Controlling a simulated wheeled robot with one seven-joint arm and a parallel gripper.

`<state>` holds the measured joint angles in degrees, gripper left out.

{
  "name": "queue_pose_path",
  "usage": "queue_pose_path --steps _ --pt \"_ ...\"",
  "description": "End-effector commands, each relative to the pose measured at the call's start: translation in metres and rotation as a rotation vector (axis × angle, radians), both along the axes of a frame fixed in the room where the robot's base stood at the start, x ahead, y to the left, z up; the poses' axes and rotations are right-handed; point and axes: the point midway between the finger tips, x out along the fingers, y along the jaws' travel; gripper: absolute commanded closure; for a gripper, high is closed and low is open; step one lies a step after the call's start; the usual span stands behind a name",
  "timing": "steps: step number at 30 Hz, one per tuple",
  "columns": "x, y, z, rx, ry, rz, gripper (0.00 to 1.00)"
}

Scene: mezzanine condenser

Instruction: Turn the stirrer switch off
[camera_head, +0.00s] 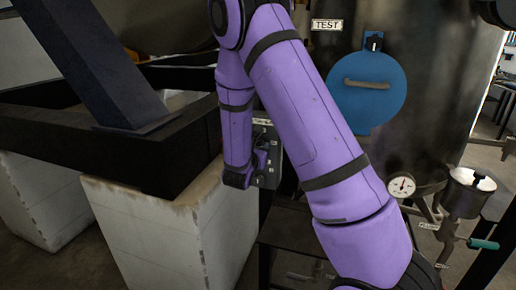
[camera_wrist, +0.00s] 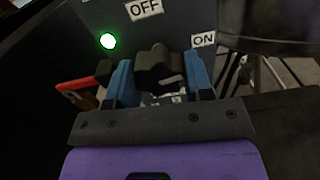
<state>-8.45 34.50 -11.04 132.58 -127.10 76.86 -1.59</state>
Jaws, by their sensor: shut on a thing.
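The stirrer switch is a black knob (camera_wrist: 160,66) on a dark panel, seen in the wrist view. A white OFF label (camera_wrist: 144,9) is above it and an ON label (camera_wrist: 203,39) is to its upper right. My gripper (camera_wrist: 161,76) has its two blue fingers on either side of the knob and is shut on it. Which label the knob points to is hard to tell. A green lamp (camera_wrist: 107,41) left of the knob is lit. In the head view, my arm partly hides the grey switch box (camera_head: 268,150).
A red-handled part (camera_wrist: 75,86) is close to the left finger. In the head view, a dark vessel with a blue round cover (camera_head: 368,100), a gauge (camera_head: 401,185) and a teal-handled valve (camera_head: 483,244) stands right. A black frame on white blocks (camera_head: 158,235) is left.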

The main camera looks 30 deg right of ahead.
Motion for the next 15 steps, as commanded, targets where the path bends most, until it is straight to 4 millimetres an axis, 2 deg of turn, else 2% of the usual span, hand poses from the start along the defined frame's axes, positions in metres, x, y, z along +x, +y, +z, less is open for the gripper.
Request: queue_pose_path --steps 15 --pt "-0.0016 -0.0005 0.0002 -0.297 0.379 0.001 0.76"
